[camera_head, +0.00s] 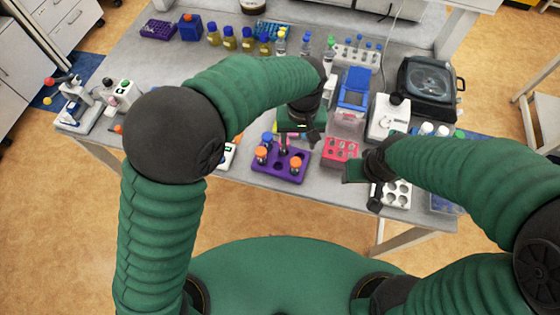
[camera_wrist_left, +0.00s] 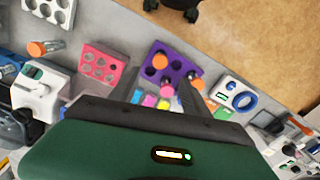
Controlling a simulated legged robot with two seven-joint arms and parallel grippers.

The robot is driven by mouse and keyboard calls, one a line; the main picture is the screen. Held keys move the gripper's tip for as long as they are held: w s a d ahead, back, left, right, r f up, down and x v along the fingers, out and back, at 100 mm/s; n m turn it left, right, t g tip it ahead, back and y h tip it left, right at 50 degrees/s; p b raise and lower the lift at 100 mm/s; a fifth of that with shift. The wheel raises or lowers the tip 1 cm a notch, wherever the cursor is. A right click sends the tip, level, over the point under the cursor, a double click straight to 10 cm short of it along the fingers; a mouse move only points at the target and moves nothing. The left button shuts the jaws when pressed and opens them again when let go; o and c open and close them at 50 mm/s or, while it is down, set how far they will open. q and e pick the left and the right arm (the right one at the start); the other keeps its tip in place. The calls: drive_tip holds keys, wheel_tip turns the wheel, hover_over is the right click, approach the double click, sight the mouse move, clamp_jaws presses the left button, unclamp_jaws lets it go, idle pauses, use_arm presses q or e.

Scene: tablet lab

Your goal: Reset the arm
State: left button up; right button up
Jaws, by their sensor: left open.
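My left arm arches in from the left in the head view, and its gripper (camera_head: 299,138) points down over the table just behind the purple rack (camera_head: 270,174). Beyond the fingertips lies the purple rack (camera_wrist_left: 178,58) with orange-capped tubes (camera_wrist_left: 197,84). My right gripper (camera_head: 368,176) is at the table's front edge, beside the white rack (camera_head: 404,203); its finger gap is not clear.
A pink rack (camera_head: 340,148) stands between the grippers. A blue-lidded box (camera_head: 354,92), a white device (camera_head: 389,120) and a black machine (camera_head: 429,80) stand behind. Bottles (camera_head: 229,40) line the back left. A microscope (camera_head: 78,102) stands far left. The table's left middle is fairly clear.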

use_arm(q)
wheel_tip(320, 180, up, 6)
drive_tip(key=s+a+f+t+b, duration=0.1)
drive_tip(key=s+a+f+b, duration=0.2)
drive_tip(key=a, duration=0.9)
drive_tip(key=s+a+f+t+b, duration=0.1)
drive_tip(key=s+a+f+b, duration=0.1)
drive_tip(key=s+a+f, duration=0.5)
drive_tip(key=a+f, duration=0.3)
drive_tip(key=a, duration=0.3)
drive_tip(key=shift+t+b, duration=0.3)
drive_tip(key=shift+b, duration=0.1)
drive_tip(key=shift+d, duration=0.35)
